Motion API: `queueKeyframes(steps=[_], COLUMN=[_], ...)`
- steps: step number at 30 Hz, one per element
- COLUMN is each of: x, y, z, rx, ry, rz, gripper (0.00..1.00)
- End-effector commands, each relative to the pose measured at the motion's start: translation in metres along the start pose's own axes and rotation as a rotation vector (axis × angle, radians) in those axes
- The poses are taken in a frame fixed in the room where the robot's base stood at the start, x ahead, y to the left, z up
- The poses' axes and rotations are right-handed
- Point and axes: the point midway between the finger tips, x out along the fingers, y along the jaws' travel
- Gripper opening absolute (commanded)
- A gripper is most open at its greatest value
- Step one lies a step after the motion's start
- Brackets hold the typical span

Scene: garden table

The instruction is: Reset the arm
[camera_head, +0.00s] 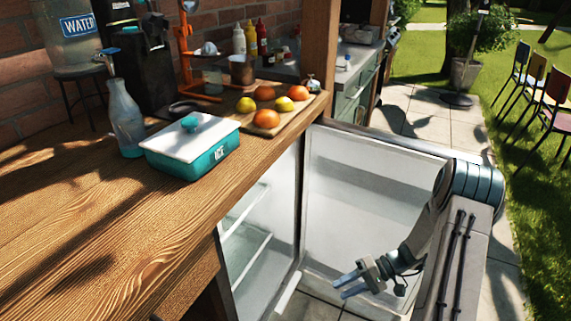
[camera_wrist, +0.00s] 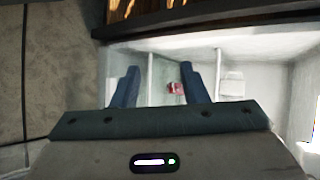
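My arm (camera_head: 471,185) reaches down at the right of the head view. My gripper (camera_head: 347,283) hangs low in front of the open fridge (camera_head: 262,225), below the tabletop. In the wrist view my gripper (camera_wrist: 158,88) has its two blue-grey fingers apart, with nothing between them. Beyond the fingers the wrist view shows the white fridge interior (camera_wrist: 205,45). A small red and white item (camera_wrist: 174,89) shows in there, too small to identify.
The open fridge door (camera_head: 365,200) stands close behind my gripper. The wooden table (camera_head: 120,225) holds a teal ICE box (camera_head: 192,150), a glass bottle (camera_head: 125,122) and a board with fruit (camera_head: 266,118). Chairs (camera_head: 553,95) stand on grass at the right.

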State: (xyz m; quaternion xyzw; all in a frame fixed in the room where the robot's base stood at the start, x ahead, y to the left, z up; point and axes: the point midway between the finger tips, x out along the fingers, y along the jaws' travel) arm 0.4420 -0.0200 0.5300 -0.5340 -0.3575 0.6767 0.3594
Motion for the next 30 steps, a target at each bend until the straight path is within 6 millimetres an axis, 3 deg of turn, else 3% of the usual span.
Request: queueKeyframes(steps=[1,12,21,30], x=[-0.014,-0.07,-0.109,-0.145], y=[-0.03,-0.165,-0.261,-0.344], z=[0.006,0.054,0.105,0.159], rx=[-0.006,0.003,-0.009,-0.044], ry=[-0.018,-0.072,-0.01,0.142], rz=[0.049,0.393,0.659,0.881], gripper=[0.4,0.4,0.4,0.4])
